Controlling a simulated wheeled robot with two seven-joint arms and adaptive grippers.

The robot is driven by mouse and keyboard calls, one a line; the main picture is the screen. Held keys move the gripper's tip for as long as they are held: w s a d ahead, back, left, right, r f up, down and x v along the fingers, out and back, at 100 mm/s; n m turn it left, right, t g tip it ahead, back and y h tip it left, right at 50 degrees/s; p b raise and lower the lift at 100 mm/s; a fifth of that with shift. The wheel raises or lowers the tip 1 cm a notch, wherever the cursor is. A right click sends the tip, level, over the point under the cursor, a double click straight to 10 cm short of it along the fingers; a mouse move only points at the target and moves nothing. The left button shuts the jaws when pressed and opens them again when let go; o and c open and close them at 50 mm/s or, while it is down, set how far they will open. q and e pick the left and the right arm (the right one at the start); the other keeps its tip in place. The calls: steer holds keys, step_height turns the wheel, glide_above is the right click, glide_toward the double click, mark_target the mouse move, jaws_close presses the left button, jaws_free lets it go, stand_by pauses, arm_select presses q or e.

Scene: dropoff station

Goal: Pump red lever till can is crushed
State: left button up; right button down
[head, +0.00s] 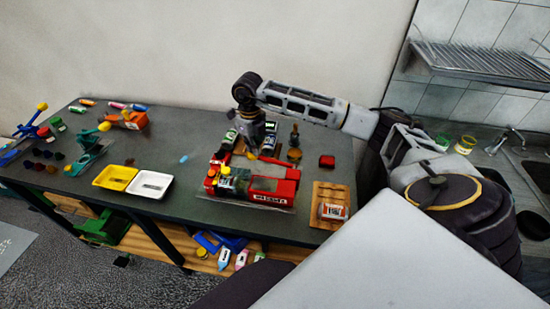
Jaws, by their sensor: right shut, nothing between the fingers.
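A red machine (283,188) with a pale label on its front stands on the dark table. A dark, see-through-looking part and small yellow knobs (225,170) are at its left end. A red and white can (333,211) lies on a wooden board (327,190) to the machine's right. My left gripper is not in view.
Small cans and a brown bottle-like object (294,154) stand close behind the machine, with a red block (327,161) to their right. Yellow (115,177) and white (150,184) trays lie to the left. The table (195,210) is bare between the trays and machine.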

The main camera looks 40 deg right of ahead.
mark_target(255, 158)
steer(key=shift+s+f+b, duration=0.1)
steer(key=shift+f+b, duration=0.5)
steer(key=shift+f, duration=0.75)
steer(key=shift+d+f+b, duration=0.1)
steer(key=shift+f+b, duration=0.8)
steer(key=shift+f, duration=0.45)
steer(key=shift+s+d+r+p, duration=0.15)
steer(key=shift+r+p, duration=0.65)
steer(key=shift+r, duration=0.5)
steer(key=shift+s+d+r+p, duration=0.1)
steer(key=shift+r+p, duration=0.7)
steer(key=shift+r, duration=0.7)
steer(key=shift+d+r+p, duration=0.1)
steer(key=shift+r+p, duration=0.65)
steer(key=shift+r, duration=0.7)
steer(key=shift+a+f, duration=0.1)
steer(key=shift+f, duration=0.05)
